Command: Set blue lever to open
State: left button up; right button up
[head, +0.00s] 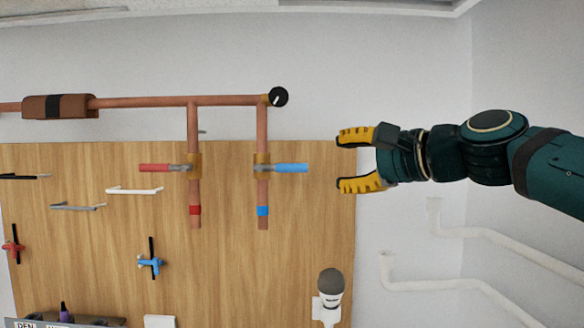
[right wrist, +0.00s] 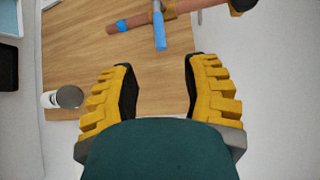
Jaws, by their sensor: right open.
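The blue lever (head: 291,168) sticks out horizontally to the right from a brass valve on the right copper pipe (head: 262,130), crosswise to that vertical pipe. It also shows in the right wrist view (right wrist: 159,30), ahead of the fingers at the top. My right gripper (head: 360,162) is open, with yellow fingers one above the other, just right of the lever's tip and apart from it. In the right wrist view the gap between the fingers (right wrist: 158,88) is empty. My left gripper is not in view.
A red lever (head: 155,168) points left on the left vertical pipe. Handles, a red tap (head: 13,246) and a blue tap (head: 150,262) are on the wooden board (head: 230,275). A grey-topped white fixture (head: 329,292) is lower right. White pipes (head: 440,290) run along the right wall.

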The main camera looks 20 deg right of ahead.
aim_at(299, 168)
jog(key=p+x, duration=0.1)
jog(key=x, duration=1.1)
jog(key=shift+o, duration=0.2)
grip_shut()
